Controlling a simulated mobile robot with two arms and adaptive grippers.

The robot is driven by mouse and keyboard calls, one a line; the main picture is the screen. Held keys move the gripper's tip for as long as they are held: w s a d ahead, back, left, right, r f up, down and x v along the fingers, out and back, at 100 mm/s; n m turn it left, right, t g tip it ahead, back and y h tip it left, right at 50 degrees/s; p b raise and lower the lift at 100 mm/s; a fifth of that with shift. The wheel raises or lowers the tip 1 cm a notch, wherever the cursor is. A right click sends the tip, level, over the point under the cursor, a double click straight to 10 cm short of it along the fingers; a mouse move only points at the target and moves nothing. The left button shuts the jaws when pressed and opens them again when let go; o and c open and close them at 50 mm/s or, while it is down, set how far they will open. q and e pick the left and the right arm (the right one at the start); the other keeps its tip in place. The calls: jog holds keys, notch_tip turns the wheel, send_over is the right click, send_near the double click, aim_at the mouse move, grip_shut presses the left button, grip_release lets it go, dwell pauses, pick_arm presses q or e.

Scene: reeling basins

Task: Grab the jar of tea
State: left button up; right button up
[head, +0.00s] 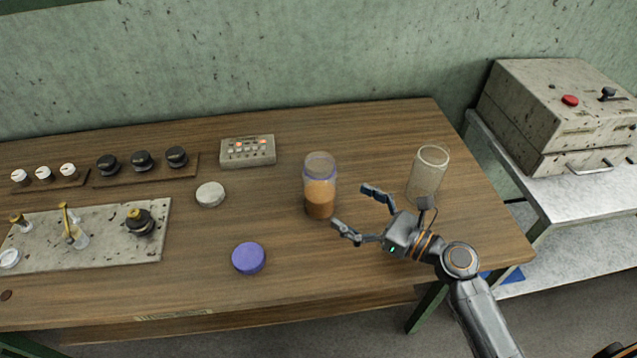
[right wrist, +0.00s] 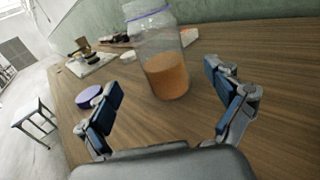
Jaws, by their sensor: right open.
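The jar of tea (head: 319,190) is a clear jar with a purple rim, part filled with orange-brown matter. It stands upright and uncapped on the wooden table. My right gripper (head: 354,211) is open, just right of the jar, with its fingers pointing at it. In the right wrist view the jar (right wrist: 168,72) stands ahead between the two spread fingers (right wrist: 165,95), apart from both. A purple lid (head: 248,258) lies on the table to the left, nearer the front edge. My left gripper is not in view.
An empty glass jar (head: 428,172) stands close behind my right gripper. A pale round lid (head: 210,194) and a button box (head: 248,151) are left of the tea jar. Knobs and a stone panel (head: 100,240) fill the table's left side. The table (head: 370,285) is clear in front.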

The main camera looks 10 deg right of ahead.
aim_at(333, 195)
jog(key=x, duration=0.3)
jog(key=shift+p+x, duration=0.45)
jog(key=shift+x, duration=0.55)
jog(key=x, duration=0.2)
jog(key=shift+w+a+f, duration=0.1)
jog(key=shift+w+a, duration=0.1)
jog(key=shift+w, duration=0.05)
jog(key=shift+w+a, duration=0.2)
jog(key=shift+w, duration=0.1)
jog(key=shift+a+f, duration=0.1)
jog(key=c, duration=1.4)
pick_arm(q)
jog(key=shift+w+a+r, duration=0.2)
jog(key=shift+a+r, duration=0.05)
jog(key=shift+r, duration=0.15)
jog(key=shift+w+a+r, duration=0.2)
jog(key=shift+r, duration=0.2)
pick_arm(e)
jog(key=shift+c, duration=0.5)
